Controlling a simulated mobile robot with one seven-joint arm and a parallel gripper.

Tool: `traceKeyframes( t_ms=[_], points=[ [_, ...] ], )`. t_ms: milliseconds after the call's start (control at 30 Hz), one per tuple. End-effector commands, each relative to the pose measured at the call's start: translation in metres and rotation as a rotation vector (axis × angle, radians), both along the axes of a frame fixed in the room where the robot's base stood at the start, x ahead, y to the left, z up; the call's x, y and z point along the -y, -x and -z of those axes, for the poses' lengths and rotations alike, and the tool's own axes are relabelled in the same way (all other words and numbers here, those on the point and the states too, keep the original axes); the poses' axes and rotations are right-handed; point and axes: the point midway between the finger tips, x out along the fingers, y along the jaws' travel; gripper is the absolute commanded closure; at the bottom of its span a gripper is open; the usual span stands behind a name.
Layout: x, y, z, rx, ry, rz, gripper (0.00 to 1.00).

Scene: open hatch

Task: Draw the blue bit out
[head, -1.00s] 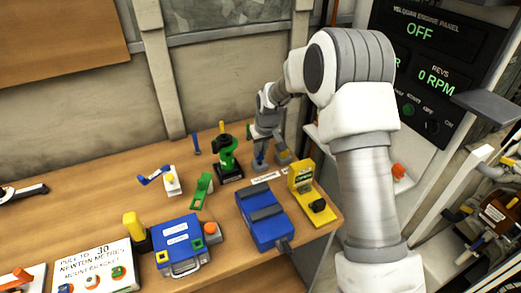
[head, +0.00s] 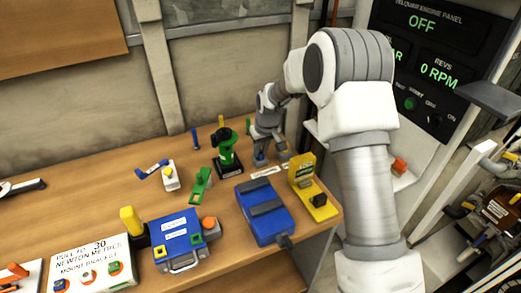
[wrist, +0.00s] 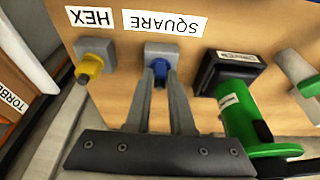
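The blue bit (wrist: 160,72) stands in a grey holder block (wrist: 163,50) beside the label reading SQUARE. My gripper (wrist: 161,76) has one finger on each side of the bit, and the blue fills the gap at the fingertips. The fingers look shut on it, with the bit still at its holder. In the head view my gripper (head: 270,158) is at the back right of the bench, with the blue low between it and the bench. The bit's lower end is hidden.
A yellow bit in a grey block (wrist: 95,58) stands left of the blue one, by the HEX label. A green driver (wrist: 240,115) on a black base stands close on the right. In the head view, a blue case (head: 265,212) and a yellow stand (head: 313,195) are nearer the front.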

Motion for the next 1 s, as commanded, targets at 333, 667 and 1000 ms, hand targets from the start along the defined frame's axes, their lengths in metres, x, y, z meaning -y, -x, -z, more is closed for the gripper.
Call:
traceKeyframes(
  t_ms=[333,667,1000],
  points=[
    [0.000,0.000,-0.001,0.000,0.000,0.000,0.49],
    [0.003,0.005,-0.024,0.003,-0.001,0.001,0.49],
    [0.012,0.027,-0.099,0.005,0.000,0.002,0.49]
  ],
)
